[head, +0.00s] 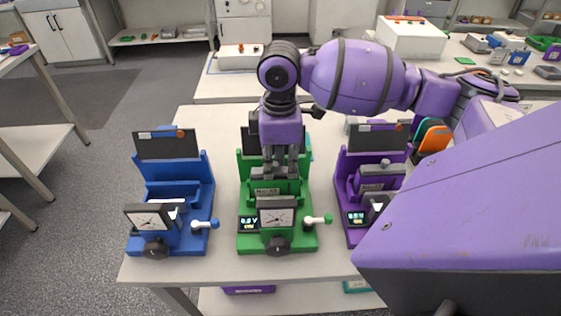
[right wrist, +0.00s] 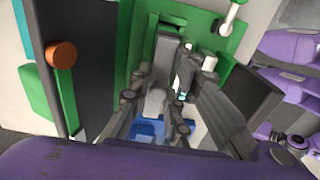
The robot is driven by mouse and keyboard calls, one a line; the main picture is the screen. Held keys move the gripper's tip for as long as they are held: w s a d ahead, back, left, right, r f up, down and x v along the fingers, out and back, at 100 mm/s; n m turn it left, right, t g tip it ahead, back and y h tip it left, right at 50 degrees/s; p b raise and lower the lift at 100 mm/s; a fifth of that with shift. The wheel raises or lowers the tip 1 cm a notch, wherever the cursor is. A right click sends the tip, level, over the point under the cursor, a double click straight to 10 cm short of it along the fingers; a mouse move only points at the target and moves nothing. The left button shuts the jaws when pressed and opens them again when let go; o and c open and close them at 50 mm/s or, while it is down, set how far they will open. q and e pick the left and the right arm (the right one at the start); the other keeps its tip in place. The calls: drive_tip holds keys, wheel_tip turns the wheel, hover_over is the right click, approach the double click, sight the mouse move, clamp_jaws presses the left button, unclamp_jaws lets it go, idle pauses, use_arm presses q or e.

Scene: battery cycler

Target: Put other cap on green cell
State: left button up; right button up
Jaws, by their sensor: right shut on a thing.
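The green cycler (head: 247,214) stands in the middle of the table. A grey labelled block (head: 266,187), which looks like the cell, sits in it behind the dial. My right gripper (head: 280,172) points down directly above this block. It is shut on a small grey part, likely the cap; in the right wrist view the part's rounded grey top (right wrist: 155,100) shows between the fingers. The fingers hide most of it, and I cannot tell whether it touches the cell. My left gripper is not in view.
The blue cycler (head: 172,194) stands to the left. The purple cycler (head: 352,212) stands to the right and holds a grey labelled cell with a knobbed grey cap (head: 384,170).

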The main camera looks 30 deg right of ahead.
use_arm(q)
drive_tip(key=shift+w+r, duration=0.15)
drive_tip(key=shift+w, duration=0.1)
use_arm(e)
drive_tip(key=shift+f, duration=0.1)
drive_tip(key=o, duration=0.8)
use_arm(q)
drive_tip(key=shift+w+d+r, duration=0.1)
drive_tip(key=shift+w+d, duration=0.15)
use_arm(e)
drive_tip(key=shift+o, duration=0.6)
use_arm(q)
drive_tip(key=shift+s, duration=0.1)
use_arm(e)
drive_tip(key=o, duration=0.5)
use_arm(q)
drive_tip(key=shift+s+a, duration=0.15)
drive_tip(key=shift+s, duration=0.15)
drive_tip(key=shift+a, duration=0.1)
